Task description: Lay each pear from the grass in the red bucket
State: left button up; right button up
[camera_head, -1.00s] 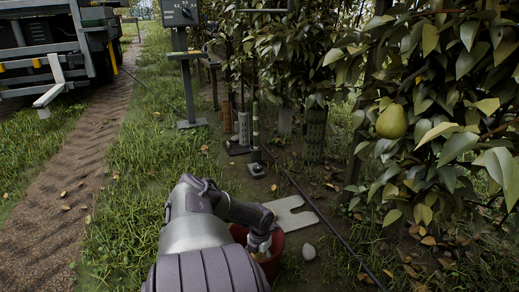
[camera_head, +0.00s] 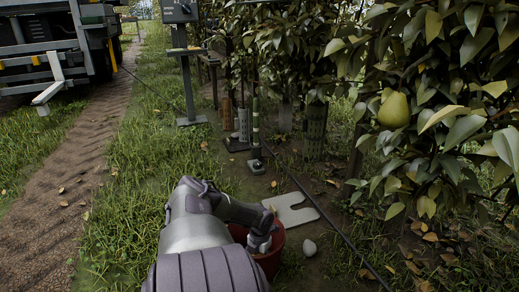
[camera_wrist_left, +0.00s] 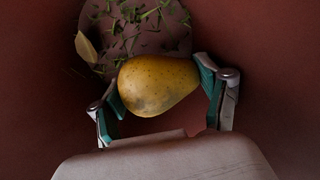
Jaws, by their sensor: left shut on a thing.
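A yellow pear (camera_wrist_left: 158,84) with brown speckles is between the two fingers of my left gripper (camera_wrist_left: 165,90) in the left wrist view. The gripper is shut on it. The red bucket's inner wall (camera_wrist_left: 275,60) surrounds the gripper there, and its bottom shows bits of grass and a leaf beyond the pear. In the head view, the red bucket (camera_head: 277,258) stands on the ground, partly hidden by my left arm, whose gripper reaches into it. A green pear (camera_head: 394,110) hangs in the tree at the right. No pear shows on the grass. My right gripper is not in view.
A pale notched plate (camera_head: 290,209) lies behind the bucket, and a pale stone (camera_head: 309,248) lies to its right. A dark hose (camera_head: 335,230) crosses the ground. Posts and tree guards (camera_head: 314,128) stand behind. A trailer (camera_head: 50,45) is at the far left. Grass at left is open.

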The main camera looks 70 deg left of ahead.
pick_arm(q)
jog(key=o, duration=1.2)
notch_tip(320, 180, up, 12)
jog(key=shift+r, duration=0.1)
